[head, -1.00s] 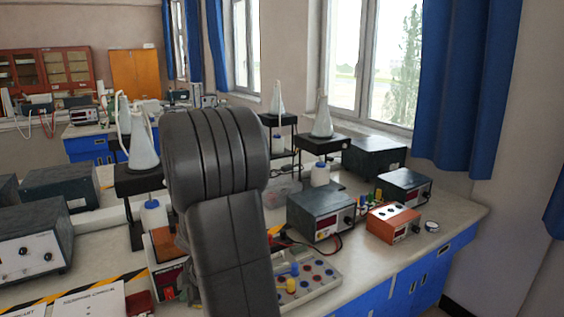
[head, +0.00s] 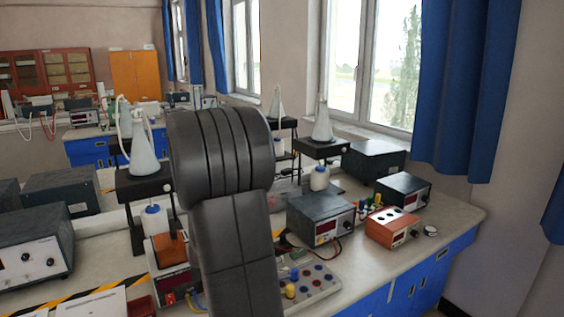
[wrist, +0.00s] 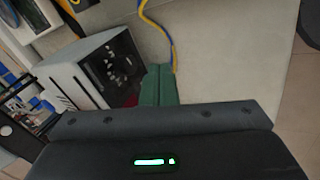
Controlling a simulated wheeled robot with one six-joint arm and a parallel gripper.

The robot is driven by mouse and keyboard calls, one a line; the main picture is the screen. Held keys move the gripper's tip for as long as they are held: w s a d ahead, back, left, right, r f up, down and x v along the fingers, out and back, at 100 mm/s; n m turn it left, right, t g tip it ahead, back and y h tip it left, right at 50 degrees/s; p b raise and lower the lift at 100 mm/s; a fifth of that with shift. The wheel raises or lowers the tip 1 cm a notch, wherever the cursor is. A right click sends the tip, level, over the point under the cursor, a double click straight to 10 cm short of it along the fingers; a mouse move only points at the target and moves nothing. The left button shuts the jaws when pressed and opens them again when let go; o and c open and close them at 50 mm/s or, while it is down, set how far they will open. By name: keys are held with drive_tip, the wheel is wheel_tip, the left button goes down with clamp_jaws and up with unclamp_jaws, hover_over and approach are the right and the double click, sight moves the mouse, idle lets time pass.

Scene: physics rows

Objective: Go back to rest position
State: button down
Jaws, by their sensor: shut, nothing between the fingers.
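My gripper (wrist: 159,70) shows in the wrist view, with its dark body across the bottom and its narrow green fingers together, with nothing between them. It points over a pale bench top (wrist: 225,60), and a yellow and blue cable passes close to the fingertips. In the head view my dark arm fills the middle and hides part of the bench; the gripper itself is not visible there.
A white and dark instrument box (wrist: 95,75) is left of the fingers in the wrist view. In the head view, a grey instrument (head: 320,217), an orange-topped box (head: 392,228) and a socket board (head: 318,281) stand right of my arm. Flasks on black stands rise behind.

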drive_tip(key=shift+w+d+r+t+p, duration=0.1)
drive_tip(key=shift+w+r+t+p, duration=0.5)
drive_tip(key=shift+w, duration=0.4)
drive_tip(key=shift+w+d+r+t+p, duration=0.1)
drive_tip(key=shift+w+r+t+p, duration=0.3)
drive_tip(key=shift+w+r+p, duration=0.5)
drive_tip(key=shift+w+a+f, duration=0.1)
drive_tip(key=shift+f, duration=0.1)
